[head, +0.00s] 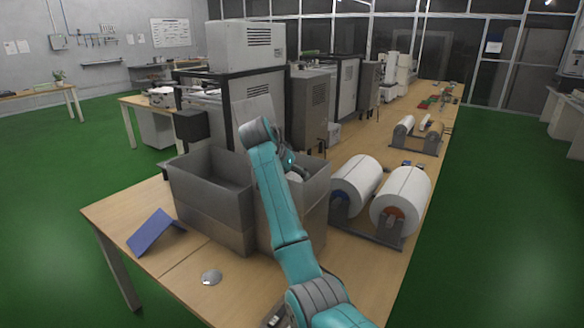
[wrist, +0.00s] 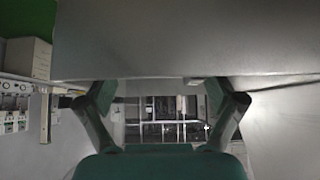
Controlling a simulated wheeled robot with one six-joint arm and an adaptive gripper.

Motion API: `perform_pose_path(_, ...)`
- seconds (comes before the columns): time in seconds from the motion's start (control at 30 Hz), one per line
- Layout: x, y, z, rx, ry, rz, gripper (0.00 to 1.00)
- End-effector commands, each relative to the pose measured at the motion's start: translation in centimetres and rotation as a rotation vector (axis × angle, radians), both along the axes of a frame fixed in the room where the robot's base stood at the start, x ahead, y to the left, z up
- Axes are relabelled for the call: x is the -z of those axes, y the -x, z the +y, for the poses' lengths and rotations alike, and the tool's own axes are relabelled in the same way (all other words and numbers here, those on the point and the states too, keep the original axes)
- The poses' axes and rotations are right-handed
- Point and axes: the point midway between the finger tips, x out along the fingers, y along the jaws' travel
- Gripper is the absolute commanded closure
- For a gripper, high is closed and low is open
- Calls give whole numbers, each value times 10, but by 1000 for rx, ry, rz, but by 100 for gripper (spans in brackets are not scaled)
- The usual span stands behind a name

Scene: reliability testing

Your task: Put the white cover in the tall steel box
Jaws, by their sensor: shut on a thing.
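Two grey open-topped steel boxes stand side by side on the wooden table, the left box (head: 212,205) and the right box (head: 317,195). I cannot tell which is the taller. My gripper (head: 294,172) is over the right box's opening, partly hidden behind my arm. A small pale patch, likely the white cover (head: 298,177), shows at its fingers. In the wrist view a broad grey-white surface, likely the cover (wrist: 180,40), fills the top, and the two fingers of my gripper (wrist: 160,92) reach to its lower edge, shut on it. Most of the cover is hidden in the head view.
Two large white rolls (head: 357,182) on a stand are close to the right box. A blue angled panel (head: 153,230) and a computer mouse (head: 211,277) lie on the table in front. Tall grey machines (head: 247,100) stand behind the boxes. Bare table is at the front left.

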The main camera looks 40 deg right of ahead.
Motion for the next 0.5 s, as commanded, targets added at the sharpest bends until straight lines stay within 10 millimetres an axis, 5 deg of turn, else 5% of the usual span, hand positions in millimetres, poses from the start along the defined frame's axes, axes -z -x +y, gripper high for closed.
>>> perform_pose_path(0.37, 3, 0, 0, 0, 0, -2, 41)
perform_pose_path(0.4, 3, 0, 0, 0, 0, -1, 5)
perform_pose_path(0.5, 3, 0, 0, 0, 0, -1, 0)
